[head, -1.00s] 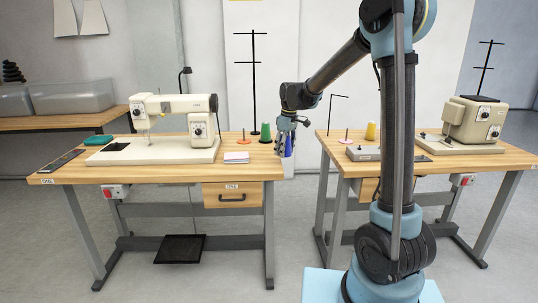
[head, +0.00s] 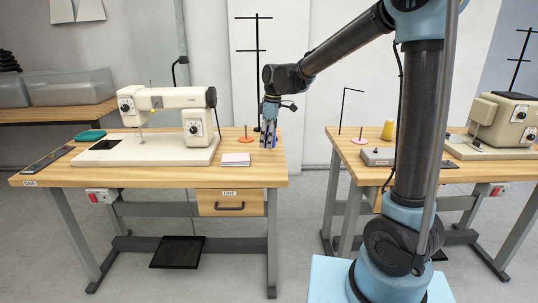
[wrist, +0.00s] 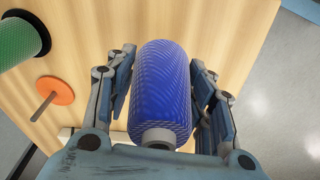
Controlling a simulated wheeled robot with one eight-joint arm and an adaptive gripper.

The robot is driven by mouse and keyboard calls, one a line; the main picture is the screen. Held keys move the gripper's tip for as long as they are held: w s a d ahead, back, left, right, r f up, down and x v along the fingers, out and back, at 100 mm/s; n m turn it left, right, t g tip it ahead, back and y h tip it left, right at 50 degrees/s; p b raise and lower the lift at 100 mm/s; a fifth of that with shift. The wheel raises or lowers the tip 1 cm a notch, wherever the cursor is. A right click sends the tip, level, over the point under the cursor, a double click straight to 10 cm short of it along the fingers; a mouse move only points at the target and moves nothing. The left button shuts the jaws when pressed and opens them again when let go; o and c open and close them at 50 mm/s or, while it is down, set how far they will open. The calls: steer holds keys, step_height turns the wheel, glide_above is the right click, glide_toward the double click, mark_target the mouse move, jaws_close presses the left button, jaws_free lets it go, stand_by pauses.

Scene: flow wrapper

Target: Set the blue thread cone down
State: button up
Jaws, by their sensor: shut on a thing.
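The blue thread cone (wrist: 160,95) is in my gripper, between the fingers on its two sides in the wrist view. My gripper (head: 268,143) is shut on it and points down over the right end of the left table (head: 130,176). In the head view only a little blue shows between the fingers. I cannot tell whether the cone's lower end touches the wood.
An orange disc with a pin (wrist: 55,90) and a green cone (wrist: 18,42) are to the left in the wrist view. The table's right edge is close. A yellow cone (head: 388,130) stands on the right table.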

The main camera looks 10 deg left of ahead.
mark_target(266, 160)
steer(key=shift+s+a+f, duration=0.1)
steer(key=shift+s+f, duration=0.05)
steer(key=shift+f, duration=2.7)
steer(key=shift+f, duration=0.1)
steer(key=o, duration=1.2)
steer(key=shift+c, duration=0.2)
